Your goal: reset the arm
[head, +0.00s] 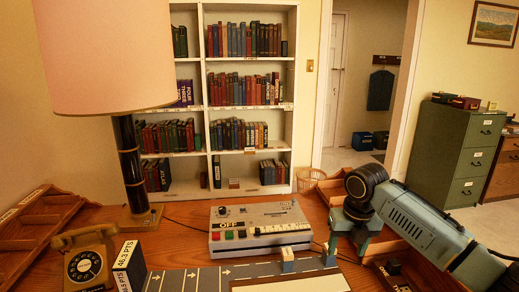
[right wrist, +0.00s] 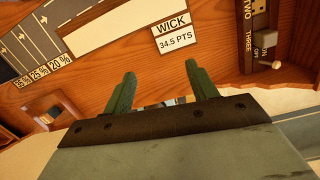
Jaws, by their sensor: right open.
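My right arm comes in from the right in the head view, with its gripper (head: 345,252) pointing down over the right part of the wooden desk (head: 190,240). In the right wrist view the two green fingers of this gripper (right wrist: 165,82) stand apart, with nothing between them. Beyond them are the desk's wooden edge and a "WICK 34.5 PTS" label (right wrist: 173,36). The grey control box (head: 258,228) with an "OFF" sign, a red button and green buttons stands left of the gripper, apart from it. My left gripper is in neither view.
A lamp (head: 130,165), telephone (head: 85,262) and "46.3 PTS" block (head: 129,266) stand at the left. A grey lane strip (head: 195,279) and small cream block (head: 287,260) lie in front. In the wrist view a toggle switch (right wrist: 264,64) sits at the right.

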